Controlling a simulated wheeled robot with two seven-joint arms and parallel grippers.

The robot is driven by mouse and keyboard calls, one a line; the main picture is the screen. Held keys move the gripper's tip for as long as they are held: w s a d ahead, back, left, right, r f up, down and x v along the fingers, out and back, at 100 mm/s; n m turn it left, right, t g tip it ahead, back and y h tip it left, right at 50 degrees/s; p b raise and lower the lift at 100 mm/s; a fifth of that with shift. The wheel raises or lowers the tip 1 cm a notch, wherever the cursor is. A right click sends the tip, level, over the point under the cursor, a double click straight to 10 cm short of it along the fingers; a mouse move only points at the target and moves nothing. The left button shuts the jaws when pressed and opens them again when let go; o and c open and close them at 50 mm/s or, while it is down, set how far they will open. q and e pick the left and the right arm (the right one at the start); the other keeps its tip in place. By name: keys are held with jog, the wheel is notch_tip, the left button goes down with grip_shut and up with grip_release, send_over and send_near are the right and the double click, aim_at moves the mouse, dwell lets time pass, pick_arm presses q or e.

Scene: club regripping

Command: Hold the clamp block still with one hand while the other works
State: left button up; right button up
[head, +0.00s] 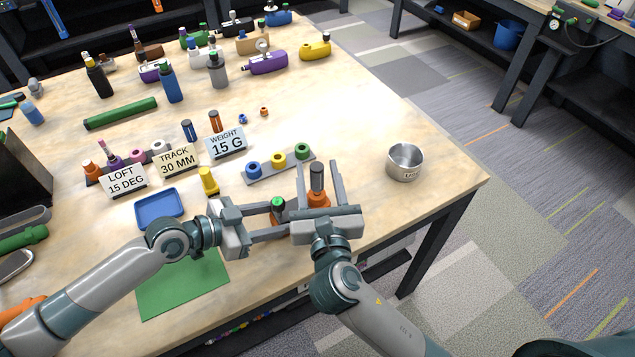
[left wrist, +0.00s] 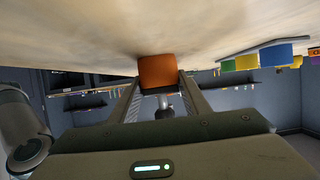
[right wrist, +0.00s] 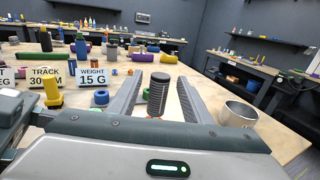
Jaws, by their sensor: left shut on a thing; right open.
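The orange clamp block (head: 318,198) stands near the table's front edge, and a dark grey ribbed grip (head: 317,176) rises upright from it. My left gripper (head: 288,217) reaches in from the left and is shut on the block; its tips are partly hidden by my right gripper in the head view. The left wrist view shows the orange block (left wrist: 157,71) between the fingertips. My right gripper (head: 319,186) is open, its fingers on either side of the ribbed grip. In the right wrist view the ribbed grip (right wrist: 158,92) stands between the fingers with gaps both sides.
A dark piece with a green top (head: 278,203) shows between my left fingers. A grey holder (head: 262,176) carries blue, yellow and green rings. A metal bowl (head: 405,162) stands at right. A yellow piece (head: 208,181), blue tray (head: 159,208) and green mat (head: 185,285) are at left.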

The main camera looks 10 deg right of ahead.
jog(key=shift+w+d, duration=0.2)
jog(key=shift+w, duration=2.3)
grip_shut()
jog(key=c, duration=1)
grip_release()
